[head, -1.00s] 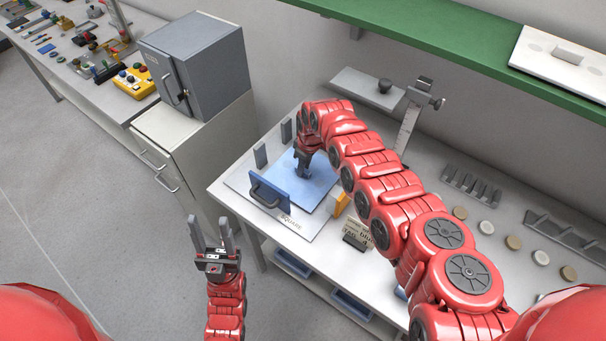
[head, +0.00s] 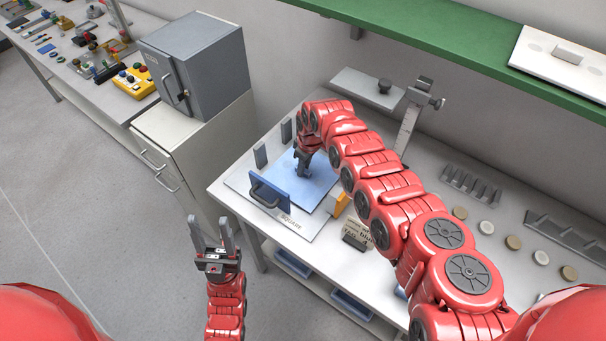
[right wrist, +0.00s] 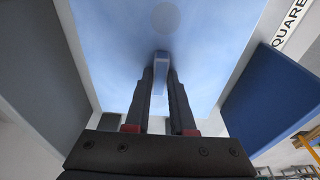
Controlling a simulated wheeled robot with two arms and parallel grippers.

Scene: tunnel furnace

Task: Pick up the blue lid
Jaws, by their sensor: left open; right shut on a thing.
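The blue lid (head: 318,181) is a light blue flat plate lying within a fixture on the white bench. In the right wrist view the lid (right wrist: 205,48) fills the upper middle, with a small upright light blue grip (right wrist: 161,62) on it. My right gripper (head: 302,172) points down over the lid; in the right wrist view its fingers (right wrist: 160,78) are shut on that grip. The lid appears level; whether it is raised at all I cannot tell. My left gripper (head: 212,240) is open and empty, over the floor in front of the bench.
A darker blue upright panel (head: 270,189) with a dark handle stands at the lid's near-left side. Grey upright plates (head: 260,155) stand behind, and an orange block (head: 339,204) is at the right. A green shelf (head: 440,48) overhangs the bench. A grey cabinet (head: 205,65) stands left.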

